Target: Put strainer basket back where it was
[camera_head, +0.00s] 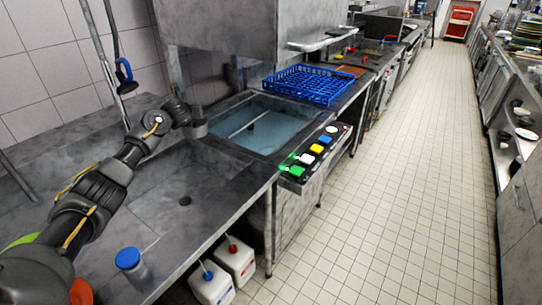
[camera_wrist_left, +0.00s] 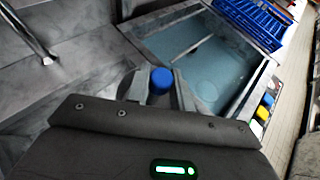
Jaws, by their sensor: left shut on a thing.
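My left gripper (camera_head: 192,118) reaches over the near left corner of the water-filled tank (camera_head: 216,132). In the left wrist view my left gripper (camera_wrist_left: 161,88) is shut on a blue-topped thing (camera_wrist_left: 161,80), which looks like the strainer basket. Mostly its round blue top shows between the fingers; the rest is hidden, and I cannot see whether it touches anything. In the tank a bar crosses the water and a dark round spot (camera_head: 250,127) shows below the surface. My right gripper is not in view.
A blue rack (camera_head: 305,84) stands beyond the tank. A button panel (camera_head: 310,158) runs along its right edge. White canisters (camera_head: 236,258) stand below. The tiled aisle is clear.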

